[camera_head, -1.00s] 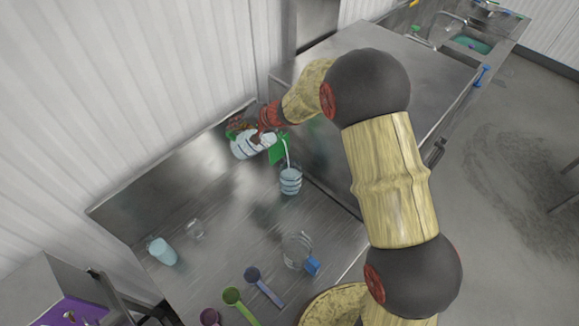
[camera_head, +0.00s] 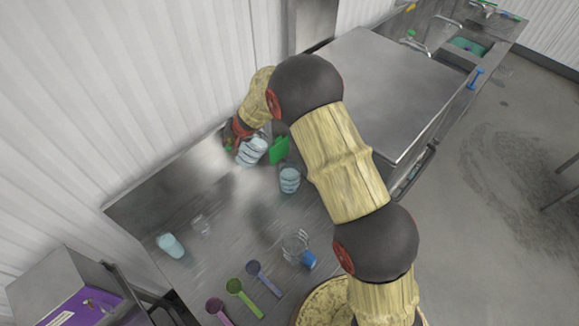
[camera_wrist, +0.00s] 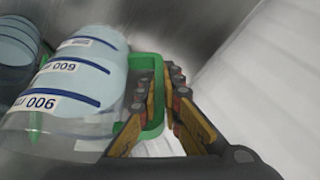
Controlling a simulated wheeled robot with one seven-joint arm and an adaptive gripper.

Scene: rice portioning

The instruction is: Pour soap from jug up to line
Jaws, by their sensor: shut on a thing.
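The jug (camera_head: 251,151) is clear, with pale blue soap and dark blue bands. My gripper (camera_head: 236,135) is shut on its green handle, which shows in the wrist view (camera_wrist: 150,122). The jug is nearly upright, slightly tilted, with no stream visible. A clear container (camera_head: 289,180) with pale blue soap and dark bands stands on the steel table (camera_head: 215,265), to the right of and below the jug in the picture. Its line and exact level cannot be told.
A green item (camera_head: 279,150) is beside the container. A wall (camera_head: 120,100) runs behind.

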